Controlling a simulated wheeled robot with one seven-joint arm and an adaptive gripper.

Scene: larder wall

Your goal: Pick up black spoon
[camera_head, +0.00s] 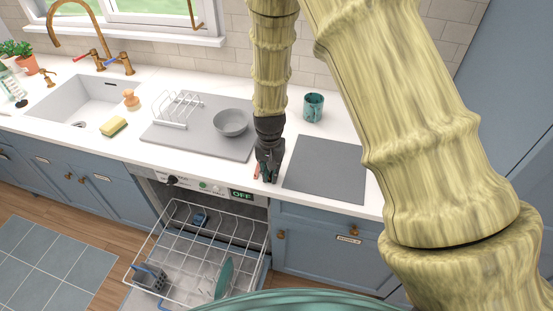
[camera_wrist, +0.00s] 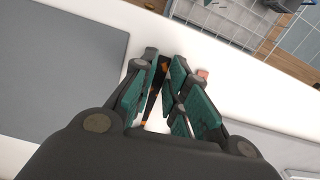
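My gripper (camera_head: 268,178) points down at the counter's front edge, just left of the grey mat, in the head view. In the wrist view my gripper (camera_wrist: 166,65) has its green-padded fingers close together. A thin black piece with orange glints, seemingly the black spoon (camera_wrist: 156,88), lies between the pads and fills the narrow gap at the tips. The fingers look shut on it. Most of it is hidden by the fingers, and I cannot make it out in the head view. I cannot tell whether it touches the counter.
A grey mat (camera_head: 325,169) lies right of the gripper, with a teal mug (camera_head: 313,106) behind. A grey bowl (camera_head: 230,122) and white rack (camera_head: 178,111) are to the left. Below, the open dishwasher's rack (camera_head: 188,247) is pulled out. A small red piece (camera_wrist: 203,73) is beside the fingers.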

